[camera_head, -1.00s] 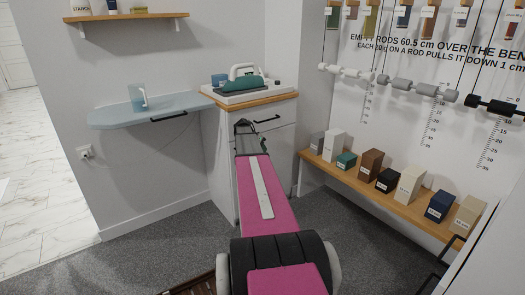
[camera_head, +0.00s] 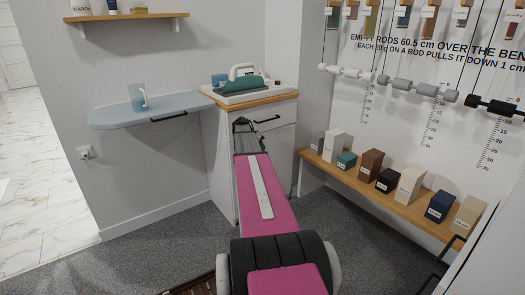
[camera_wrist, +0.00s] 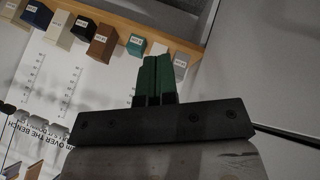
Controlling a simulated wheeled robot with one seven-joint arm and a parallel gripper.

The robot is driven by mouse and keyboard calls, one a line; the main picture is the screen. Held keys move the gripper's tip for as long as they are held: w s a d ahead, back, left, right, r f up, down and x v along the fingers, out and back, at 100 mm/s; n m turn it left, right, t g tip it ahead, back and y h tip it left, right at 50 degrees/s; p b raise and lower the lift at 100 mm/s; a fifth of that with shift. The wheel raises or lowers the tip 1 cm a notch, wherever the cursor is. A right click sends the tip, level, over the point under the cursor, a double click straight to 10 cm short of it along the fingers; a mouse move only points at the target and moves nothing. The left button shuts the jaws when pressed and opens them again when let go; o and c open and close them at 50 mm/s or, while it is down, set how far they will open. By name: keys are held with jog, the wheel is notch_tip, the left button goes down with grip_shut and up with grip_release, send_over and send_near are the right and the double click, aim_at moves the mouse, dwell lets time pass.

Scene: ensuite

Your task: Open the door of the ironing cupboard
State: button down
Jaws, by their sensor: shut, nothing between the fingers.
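The ironing cupboard is the white cabinet (camera_head: 218,150) with a wooden top in the corner. A dark bar handle (camera_head: 267,120) is on its upper front panel. The lower front (camera_head: 283,150) looks closed and is partly hidden behind my pink arm; I cannot see a handle on it. My gripper (camera_head: 258,134) is in front of the cupboard, just below the bar handle, small and partly hidden by the wrist. I cannot tell whether it touches the front. In the wrist view its green fingers (camera_wrist: 153,78) are together with nothing between them.
A teal iron (camera_head: 241,81) stands on the cupboard top. A blue-grey fold-out board (camera_head: 115,117) with a mug (camera_head: 137,98) juts from the wall at left. A wooden bench (camera_head: 400,207) with several labelled blocks runs along the right. Grey carpet is free at left.

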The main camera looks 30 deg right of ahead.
jog(key=v, duration=0.8)
jog(key=shift+a+r, duration=0.2)
jog(key=shift+r, duration=0.05)
jog(key=c, duration=1.7)
grip_release()
jog(key=shift+w+a+r, duration=0.1)
jog(key=shift+a+r, duration=0.05)
jog(key=shift+r, duration=0.05)
jog(key=o, duration=0.5)
notch_tip(320, 180, down, 14)
jog(key=w+d+n+t, duration=0.25)
jog(key=n+t, duration=0.35)
jog(key=t, duration=0.5)
jog(key=s+a+f+n+t+y, duration=0.4)
jog(key=s+a+n+t+y, duration=0.15)
jog(key=a+t, duration=0.3)
jog(key=shift+t+h, duration=0.35)
jog(key=shift+t, duration=0.1)
jog(key=w, duration=0.3)
jog(key=w+d, duration=0.1)
jog(key=w, duration=0.6)
jog(key=shift+w+d+r, duration=0.2)
jog(key=shift+w+d, duration=0.05)
jog(key=shift+d, duration=0.1)
